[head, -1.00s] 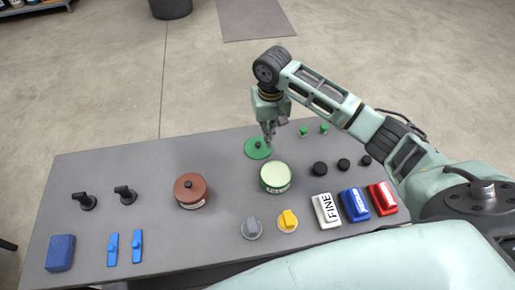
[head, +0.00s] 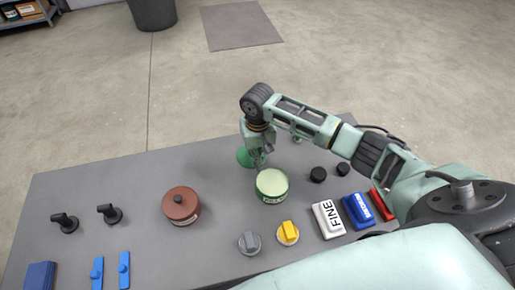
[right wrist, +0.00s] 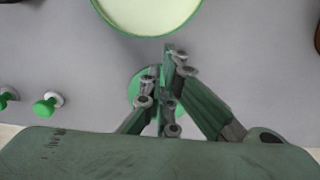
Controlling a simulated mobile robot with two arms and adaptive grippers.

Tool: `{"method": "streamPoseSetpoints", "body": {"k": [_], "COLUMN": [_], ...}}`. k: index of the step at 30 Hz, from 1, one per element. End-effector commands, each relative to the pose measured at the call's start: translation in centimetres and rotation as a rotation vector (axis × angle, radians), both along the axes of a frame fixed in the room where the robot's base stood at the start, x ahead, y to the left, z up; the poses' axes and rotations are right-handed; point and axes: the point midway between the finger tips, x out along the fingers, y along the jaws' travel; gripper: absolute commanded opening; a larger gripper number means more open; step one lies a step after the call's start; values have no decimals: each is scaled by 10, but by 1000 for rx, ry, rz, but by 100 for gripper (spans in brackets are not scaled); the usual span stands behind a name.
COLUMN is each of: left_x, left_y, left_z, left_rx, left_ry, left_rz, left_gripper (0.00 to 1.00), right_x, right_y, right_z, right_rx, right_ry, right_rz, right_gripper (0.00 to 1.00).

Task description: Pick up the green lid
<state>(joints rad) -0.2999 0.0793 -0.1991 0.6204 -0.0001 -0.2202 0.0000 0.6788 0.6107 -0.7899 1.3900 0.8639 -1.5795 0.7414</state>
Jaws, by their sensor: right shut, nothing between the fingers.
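The green lid (head: 243,158) lies flat on the grey table, behind the pale green-topped tin (head: 272,184). It is partly covered by my right gripper (head: 258,162). In the right wrist view the lid (right wrist: 134,88) shows partly behind the fingers, its knob hidden. The right gripper (right wrist: 168,56) is shut and empty over the lid's side, its tips pointing towards the open tin (right wrist: 148,12). I cannot tell whether the fingers touch the lid. My left gripper is not in view.
A brown-lidded tin (head: 181,205) stands left of the green tin. Green knobs (right wrist: 46,106) stand near the lid.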

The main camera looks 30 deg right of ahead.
Motion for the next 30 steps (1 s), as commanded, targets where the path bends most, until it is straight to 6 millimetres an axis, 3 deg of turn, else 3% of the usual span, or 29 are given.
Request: {"method": "streamPoseSetpoints", "body": {"k": [6, 19, 30], "left_x": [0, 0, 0], "left_y": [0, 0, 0], "left_z": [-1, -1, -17], "left_rx": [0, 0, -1], "left_ry": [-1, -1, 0], "left_rz": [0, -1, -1], "left_gripper": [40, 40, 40], "right_x": [0, 2, 55], "right_y": [0, -1, -13], "right_z": [-20, -22, -24], "right_rx": [-1, -1, 0], "right_ry": [-1, -2, -3], "right_rz": [-1, -1, -4], "right_gripper": [0, 0, 0]}}
